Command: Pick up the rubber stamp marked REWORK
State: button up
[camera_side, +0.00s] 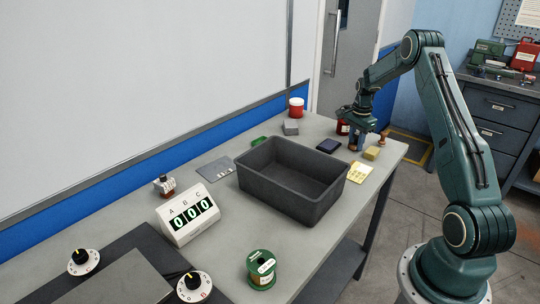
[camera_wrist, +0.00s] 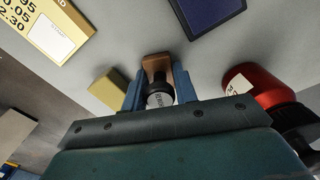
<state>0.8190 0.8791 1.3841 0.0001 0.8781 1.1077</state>
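A dark blue pad (camera_side: 328,146), yellow block (camera_side: 371,153), yellow note (camera_side: 357,172) and wooden-handled piece (camera_side: 384,136) lie nearby. A grey bin (camera_side: 318,200) stands in front.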

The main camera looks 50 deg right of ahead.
aim_at(357, 134)
dwell(0.3)
notch_tip(357, 134, up, 20)
dwell(0.8)
jog(key=shift+a, duration=0.1)
dwell(0.4)
